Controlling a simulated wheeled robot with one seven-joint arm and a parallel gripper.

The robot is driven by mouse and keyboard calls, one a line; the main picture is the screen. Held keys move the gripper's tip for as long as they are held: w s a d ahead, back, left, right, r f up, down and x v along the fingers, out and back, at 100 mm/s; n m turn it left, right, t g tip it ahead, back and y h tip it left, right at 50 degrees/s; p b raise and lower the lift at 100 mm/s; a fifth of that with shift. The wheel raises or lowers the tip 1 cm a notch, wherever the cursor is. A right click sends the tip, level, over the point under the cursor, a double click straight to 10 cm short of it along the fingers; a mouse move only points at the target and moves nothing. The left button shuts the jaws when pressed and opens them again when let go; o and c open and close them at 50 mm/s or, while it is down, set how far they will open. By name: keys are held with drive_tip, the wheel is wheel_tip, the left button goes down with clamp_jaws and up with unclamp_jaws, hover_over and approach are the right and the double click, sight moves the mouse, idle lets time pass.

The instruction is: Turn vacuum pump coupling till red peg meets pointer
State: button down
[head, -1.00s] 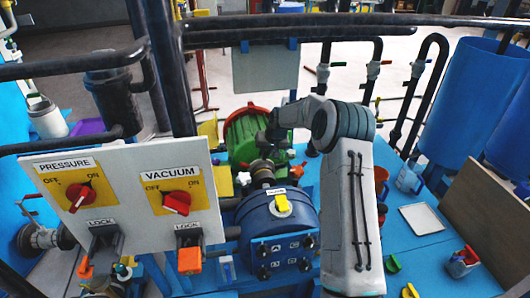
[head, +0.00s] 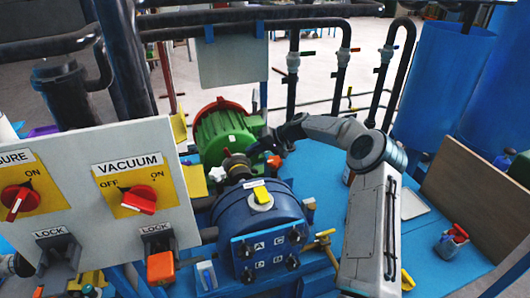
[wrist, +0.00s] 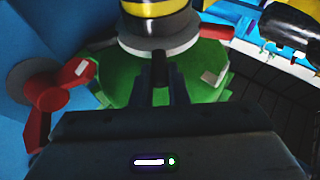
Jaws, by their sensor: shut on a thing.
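The vacuum pump coupling (head: 237,166) sits between the green motor (head: 225,128) and the blue pump (head: 258,215). My gripper (head: 258,148) reaches in from the right, close beside the coupling. In the wrist view, its fingers (wrist: 160,90) are shut on a narrow dark piece (wrist: 160,66) below a yellow and black banded part with a grey collar (wrist: 158,42). I cannot tell for sure which part of the coupling the dark piece is. A red arm with a pale mark (wrist: 78,75) lies left of the fingers. The red peg and pointer cannot be told apart clearly.
The switch panel (head: 125,185) stands at the left, with red VACUUM (head: 138,200) and PRESSURE (head: 18,198) knobs. An orange lock (head: 160,268) hangs below it. Dark pipes (head: 292,80) stand behind.

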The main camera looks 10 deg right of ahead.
drive_tip(key=shift+d+f+b, duration=0.4)
drive_tip(key=shift+f, duration=0.35)
drive_tip(key=c, duration=1.4)
unclamp_jaws()
drive_tip(key=shift+d, duration=0.1)
drive_tip(key=shift+r, duration=0.2)
drive_tip(key=v, duration=1.3)
drive_tip(key=shift+s+d+r+b, duration=0.2)
drive_tip(key=shift+r+b, duration=0.05)
drive_tip(key=shift+b, duration=0.05)
